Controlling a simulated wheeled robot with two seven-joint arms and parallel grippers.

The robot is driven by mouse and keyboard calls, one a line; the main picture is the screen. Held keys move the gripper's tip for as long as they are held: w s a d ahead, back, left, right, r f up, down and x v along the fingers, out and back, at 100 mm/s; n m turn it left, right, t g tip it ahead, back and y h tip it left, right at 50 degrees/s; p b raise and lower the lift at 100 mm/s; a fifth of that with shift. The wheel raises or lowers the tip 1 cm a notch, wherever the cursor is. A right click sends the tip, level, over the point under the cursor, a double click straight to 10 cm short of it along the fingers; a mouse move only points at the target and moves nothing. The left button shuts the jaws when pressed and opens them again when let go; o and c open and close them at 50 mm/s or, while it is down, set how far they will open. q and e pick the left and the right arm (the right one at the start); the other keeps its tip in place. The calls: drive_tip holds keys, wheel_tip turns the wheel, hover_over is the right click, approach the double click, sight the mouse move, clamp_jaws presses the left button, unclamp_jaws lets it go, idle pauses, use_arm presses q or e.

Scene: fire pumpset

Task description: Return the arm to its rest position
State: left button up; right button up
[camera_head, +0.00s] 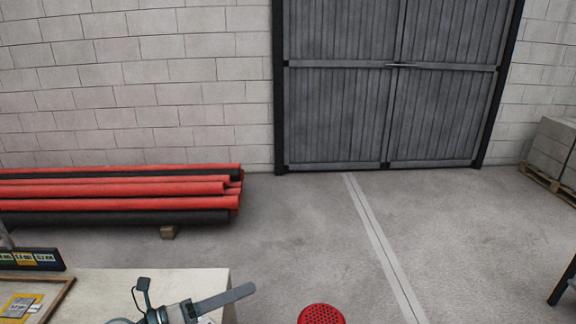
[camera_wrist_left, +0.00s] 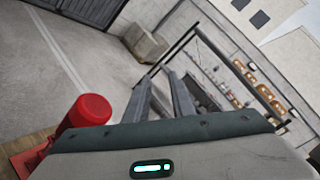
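My left gripper (camera_head: 228,297) shows at the bottom of the head view, over the right end of a pale worktop. Its grey finger points right. In the left wrist view my left gripper (camera_wrist_left: 163,90) has two grey fingers with a clear gap between them. Nothing is between the fingers. The rest of the left arm is mostly out of frame. My right gripper is not in view.
The pale worktop (camera_head: 110,283) is at bottom left. A red perforated round top (camera_head: 321,314) is at the bottom edge. A red cylinder (camera_wrist_left: 88,112) stands left of the gripper body in the wrist view. Red and black pipes (camera_head: 120,195) lie by the wall. The floor is open beyond.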

use_arm(q)
drive_tip(key=w+a+r+n+t+y, duration=0.1)
drive_tip(key=a+n+t+y, duration=0.3)
drive_tip(key=n, duration=0.5)
drive_tip(key=a+r+n+t+y, duration=0.2)
drive_tip(key=n+t+y, duration=0.1)
drive_tip(key=n+t, duration=0.4)
drive_tip(key=s+a+f+n+g+y, duration=0.55)
drive_tip(key=a+f+n+y, duration=0.4)
drive_tip(key=f+n, duration=0.4)
drive_tip(key=s+d+f+n+g, duration=0.15)
drive_tip(key=s+f+g, duration=0.3)
drive_tip(key=s, duration=0.45)
drive_tip(key=s+d+f+n+g+h, duration=0.1)
drive_tip(key=s+f+n+g, duration=0.2)
drive_tip(key=s+f, duration=0.45)
drive_tip(key=s+d+f+n+g, duration=0.1)
drive_tip(key=s+f+n+g, duration=0.2)
drive_tip(key=s, duration=0.7)
wheel_tip(320, 180, down, 28)
drive_tip(key=m+g+b, duration=0.1)
drive_tip(key=m+g, duration=0.1)
drive_tip(key=s+a+f+g+b, duration=0.1)
drive_tip(key=s+a+f, duration=0.2)
drive_tip(key=s+f, duration=1.5)
wheel_tip(320, 180, down, 2)
drive_tip(key=shift+s+f, duration=0.1)
drive_tip(key=shift+s, duration=0.25)
